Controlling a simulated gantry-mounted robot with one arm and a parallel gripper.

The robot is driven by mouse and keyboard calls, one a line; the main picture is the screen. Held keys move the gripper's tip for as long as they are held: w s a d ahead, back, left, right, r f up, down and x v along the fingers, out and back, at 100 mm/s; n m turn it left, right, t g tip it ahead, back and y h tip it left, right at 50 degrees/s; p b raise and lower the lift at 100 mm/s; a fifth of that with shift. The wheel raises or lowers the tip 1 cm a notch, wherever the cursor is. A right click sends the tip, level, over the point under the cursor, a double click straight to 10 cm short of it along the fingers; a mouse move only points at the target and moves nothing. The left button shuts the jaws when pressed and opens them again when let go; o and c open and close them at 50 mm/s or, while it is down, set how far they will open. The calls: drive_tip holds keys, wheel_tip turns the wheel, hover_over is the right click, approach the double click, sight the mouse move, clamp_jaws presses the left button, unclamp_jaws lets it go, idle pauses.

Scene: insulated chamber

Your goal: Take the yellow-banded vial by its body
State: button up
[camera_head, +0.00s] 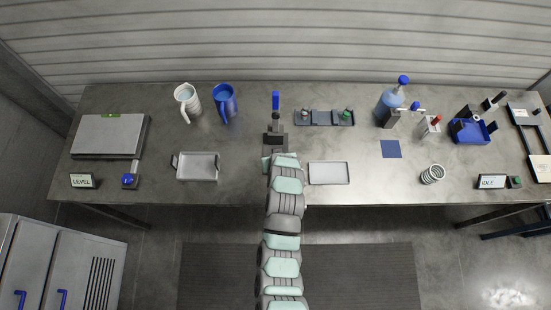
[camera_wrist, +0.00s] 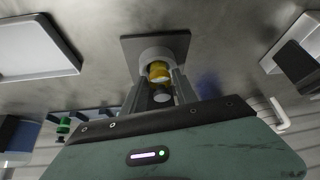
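The yellow-banded vial (camera_wrist: 160,72) shows in the wrist view, end-on, at a pale round collar (camera_wrist: 154,55) on a dark square base (camera_wrist: 178,42). My gripper (camera_wrist: 160,80) has one finger on each side of the vial. The fingers look apart, with a narrow gap beside the vial; contact is not clear. A pale round end (camera_wrist: 162,98) shows nearer the palm, between the fingers. In the head view, my arm hides the vial and the fingers.
A dark stand with an upright blue part (camera_head: 276,102) is just beyond my arm's end. A shallow tray (camera_head: 329,173) lies to the right and a handled tray (camera_head: 198,167) to the left. A rack (camera_head: 320,118), a white jug (camera_head: 187,100) and a blue jug (camera_head: 225,102) stand behind.

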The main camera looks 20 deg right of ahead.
clamp_jaws()
drive_tip(key=shift+r, duration=0.1)
idle(0.3)
